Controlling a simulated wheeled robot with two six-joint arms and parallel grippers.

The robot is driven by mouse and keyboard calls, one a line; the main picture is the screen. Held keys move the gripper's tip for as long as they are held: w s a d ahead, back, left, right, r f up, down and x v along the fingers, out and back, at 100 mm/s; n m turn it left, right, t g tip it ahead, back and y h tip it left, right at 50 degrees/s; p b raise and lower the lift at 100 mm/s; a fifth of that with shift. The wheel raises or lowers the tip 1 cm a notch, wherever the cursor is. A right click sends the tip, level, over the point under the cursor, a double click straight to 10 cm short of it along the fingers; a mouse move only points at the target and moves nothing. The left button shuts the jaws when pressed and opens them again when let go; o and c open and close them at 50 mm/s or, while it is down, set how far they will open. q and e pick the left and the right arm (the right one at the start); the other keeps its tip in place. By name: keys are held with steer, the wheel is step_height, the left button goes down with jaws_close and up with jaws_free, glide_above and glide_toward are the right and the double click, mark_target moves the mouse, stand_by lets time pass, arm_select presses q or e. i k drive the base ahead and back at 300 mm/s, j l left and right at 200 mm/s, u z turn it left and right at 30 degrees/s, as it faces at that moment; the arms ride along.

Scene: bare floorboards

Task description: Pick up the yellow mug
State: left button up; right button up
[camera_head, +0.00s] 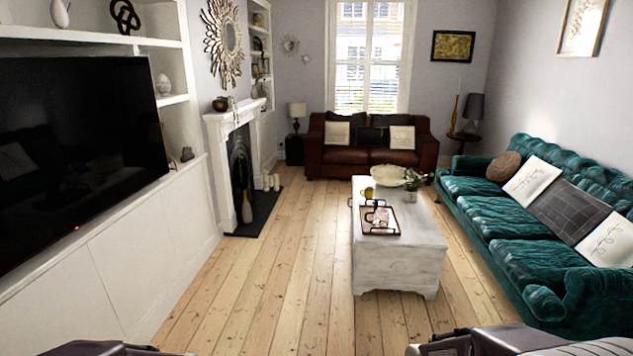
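The yellow mug (368,193) is small in the head view. It stands on the far left part of the white coffee table (400,265), behind a tray and close to a pale bowl. Only dark grey parts of my two arms show along the bottom edge, one at the left and one at the right. No gripper fingers can be made out, and both arms are well short of the table and the mug.
A brown tray (392,231) with dark handles lies in front of the mug. A pale bowl (390,176) and a small plant (413,179) stand behind. A green sofa (510,240) lines the right; a white cabinet (140,260) lines the left. Floorboards (290,270) between are clear.

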mark_target(367, 193)
steer(key=i+u, duration=0.1)
steer(key=i, duration=1.2)
steer(key=i+l+u, duration=0.15)
steer(key=i, duration=0.5)
steer(key=i+l, duration=0.1)
steer(key=i, duration=0.55)
steer(key=i+l+u, duration=0.15)
steer(key=i, duration=0.5)
steer(key=i+z, duration=0.2)
steer(key=i, duration=0.35)
steer(key=i+z, duration=0.25)
steer(key=i, duration=0.25)
steer(key=i+j+z, duration=0.2)
steer(key=i, duration=0.35)
steer(key=i+j+z, duration=0.2)
steer(key=i, duration=0.3)
steer(key=i+j+z, duration=0.2)
steer(key=i, duration=0.3)
steer(key=i+l+z, duration=0.1)
steer(key=i+z, duration=0.8)
steer(key=k+j, duration=0.05)
